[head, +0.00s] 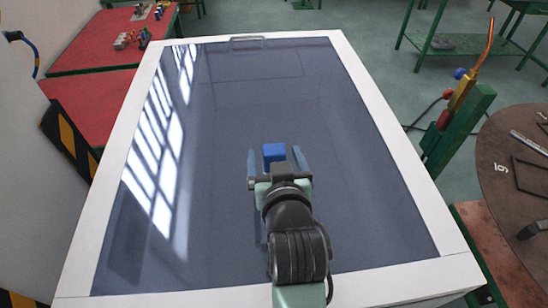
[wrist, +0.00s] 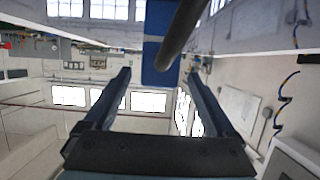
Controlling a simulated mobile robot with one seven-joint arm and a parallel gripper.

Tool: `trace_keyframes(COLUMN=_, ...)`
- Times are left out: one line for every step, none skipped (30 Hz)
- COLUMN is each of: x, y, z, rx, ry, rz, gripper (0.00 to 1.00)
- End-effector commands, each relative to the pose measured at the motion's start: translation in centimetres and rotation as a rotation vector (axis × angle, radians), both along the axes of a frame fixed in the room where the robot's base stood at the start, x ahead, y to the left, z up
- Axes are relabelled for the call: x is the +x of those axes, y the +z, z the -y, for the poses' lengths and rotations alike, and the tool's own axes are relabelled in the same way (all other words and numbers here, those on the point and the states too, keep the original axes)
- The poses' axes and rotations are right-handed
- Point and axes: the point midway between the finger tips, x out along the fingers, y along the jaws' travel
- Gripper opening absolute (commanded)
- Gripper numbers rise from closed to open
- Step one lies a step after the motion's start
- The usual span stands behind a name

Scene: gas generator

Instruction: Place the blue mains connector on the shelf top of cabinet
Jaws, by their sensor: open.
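The blue mains connector (head: 274,153) is a small blue block between the fingertips of my gripper (head: 276,151) in the head view. A gap shows on each side of it. In the wrist view the connector (wrist: 158,58) is at the top centre, with a dark rod-like part beside it, just beyond my open gripper (wrist: 157,76). My gripper is open and reaches over the cabinet's glossy dark top (head: 340,180), which has a white frame. The connector appears on or close above this surface; I cannot tell whether it touches.
The dark top around my gripper is clear and reflects windows. A handle (head: 247,42) is at its far edge. Red tables (head: 95,100) stand at left, with small parts on the far one. A round brown table (head: 505,170) and a green post (head: 460,125) with a torch are at right.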

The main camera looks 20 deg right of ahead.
Motion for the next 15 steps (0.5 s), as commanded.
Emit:
trace_keyframes(x=0.6, y=0.0, z=0.2, rx=0.000, ry=-0.001, rz=0.000, gripper=0.90)
trace_keyframes(x=0.9, y=-0.2, z=0.3, rx=0.000, ry=-0.001, rz=0.000, gripper=0.90)
trace_keyframes(x=1.2, y=-0.3, z=0.4, rx=0.000, ry=-0.001, rz=-0.001, gripper=0.90)
trace_keyframes(x=1.4, y=-0.4, z=0.5, rx=0.001, ry=-0.001, rz=-0.001, gripper=0.90)
trace_keyframes(x=1.5, y=-0.5, z=0.5, rx=0.000, ry=-0.001, rz=0.000, gripper=0.90)
trace_keyframes(x=1.7, y=-0.6, z=0.5, rx=-0.001, ry=-0.001, rz=0.001, gripper=0.90)
trace_keyframes(x=1.7, y=-0.6, z=0.6, rx=-0.001, ry=-0.001, rz=0.001, gripper=0.90)
trace_keyframes(x=1.8, y=-0.6, z=0.6, rx=-0.001, ry=-0.001, rz=0.001, gripper=0.90)
trace_keyframes(x=1.8, y=-0.7, z=0.6, rx=-0.001, ry=-0.001, rz=0.001, gripper=0.90)
trace_keyframes(x=1.8, y=-0.7, z=0.6, rx=-0.001, ry=-0.001, rz=0.001, gripper=0.90)
trace_keyframes(x=1.8, y=-0.7, z=0.6, rx=-0.001, ry=-0.001, rz=0.001, gripper=0.90)
trace_keyframes(x=1.8, y=-0.7, z=0.6, rx=-0.001, ry=-0.001, rz=0.001, gripper=0.90)
trace_keyframes(x=1.8, y=-0.7, z=0.6, rx=-0.001, ry=-0.001, rz=0.001, gripper=0.90)
trace_keyframes(x=1.8, y=-0.7, z=0.6, rx=-0.001, ry=-0.001, rz=0.001, gripper=0.90)
trace_keyframes(x=1.8, y=-0.7, z=0.6, rx=-0.001, ry=-0.001, rz=0.001, gripper=0.83)
